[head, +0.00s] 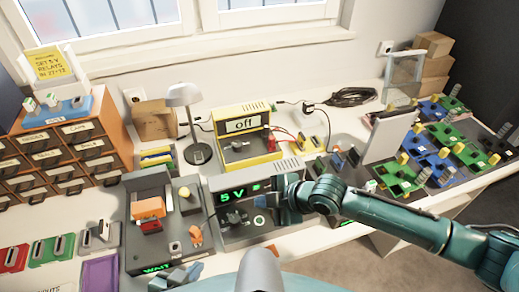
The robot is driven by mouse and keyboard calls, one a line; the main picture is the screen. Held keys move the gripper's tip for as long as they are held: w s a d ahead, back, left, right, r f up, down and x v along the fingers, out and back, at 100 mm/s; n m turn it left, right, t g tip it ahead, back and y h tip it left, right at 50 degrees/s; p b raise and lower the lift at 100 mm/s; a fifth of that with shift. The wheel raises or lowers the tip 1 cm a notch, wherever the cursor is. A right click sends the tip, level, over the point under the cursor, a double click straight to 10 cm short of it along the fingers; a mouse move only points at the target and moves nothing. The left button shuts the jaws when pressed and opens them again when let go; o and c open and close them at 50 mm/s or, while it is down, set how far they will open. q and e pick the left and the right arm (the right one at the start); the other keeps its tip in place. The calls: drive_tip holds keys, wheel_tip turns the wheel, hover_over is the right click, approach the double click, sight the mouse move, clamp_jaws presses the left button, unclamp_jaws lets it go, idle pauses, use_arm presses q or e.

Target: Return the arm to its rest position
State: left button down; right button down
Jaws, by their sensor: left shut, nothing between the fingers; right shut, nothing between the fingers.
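My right arm (395,217) comes in from the right and reaches across to the middle of the table. Its gripper (268,200) is shut and empty, in front of the grey device (228,226) with a green "5 V" display. I cannot tell whether the fingers touch the device front. My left gripper (182,275) shows only in part at the bottom edge, low in front of the dark station with the green "WAIT" display (158,268). It is shut and empty.
A yellow device reading "off" (241,125) and a grey lamp (184,95) stand behind. Drawers (60,158) stand left. Dark trays with green and blue boards (440,150) and an upright pale panel (388,136) are right, near my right arm. Bare white table shows at the front right.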

use_arm(q)
drive_tip(key=shift+a+f, duration=0.1)
drive_tip(key=shift+f, duration=0.2)
drive_tip(key=shift+s+a+f, duration=0.1)
drive_tip(key=shift+f, duration=0.25)
use_arm(e)
drive_tip(key=s+a+f+m+t+y, duration=0.1)
drive_tip(key=s+a+m+t, duration=0.15)
drive_tip(key=s+m, duration=0.4)
use_arm(q)
drive_tip(key=shift+s+a+f, duration=0.1)
drive_tip(key=shift+a+f, duration=0.05)
drive_tip(key=shift+f, duration=0.25)
drive_tip(key=shift+s+a+f+g+y, duration=0.1)
drive_tip(key=shift+f+g+y, duration=0.2)
use_arm(e)
drive_tip(key=s+d+f+m+t+h, duration=0.1)
drive_tip(key=s+d+f+m+h, duration=0.1)
drive_tip(key=d+f+m, duration=0.1)
drive_tip(key=s+d+f+m+h, duration=0.2)
drive_tip(key=s+d+f+m, duration=0.1)
drive_tip(key=d, duration=0.5)
drive_tip(key=s+d+f+m+t+h, duration=0.1)
drive_tip(key=s+d+f+m+h, duration=0.1)
drive_tip(key=d+m, duration=0.3)
drive_tip(key=shift+s+d+f+m+t, duration=0.4)
drive_tip(key=shift+s+d, duration=0.15)
drive_tip(key=shift+s, duration=0.2)
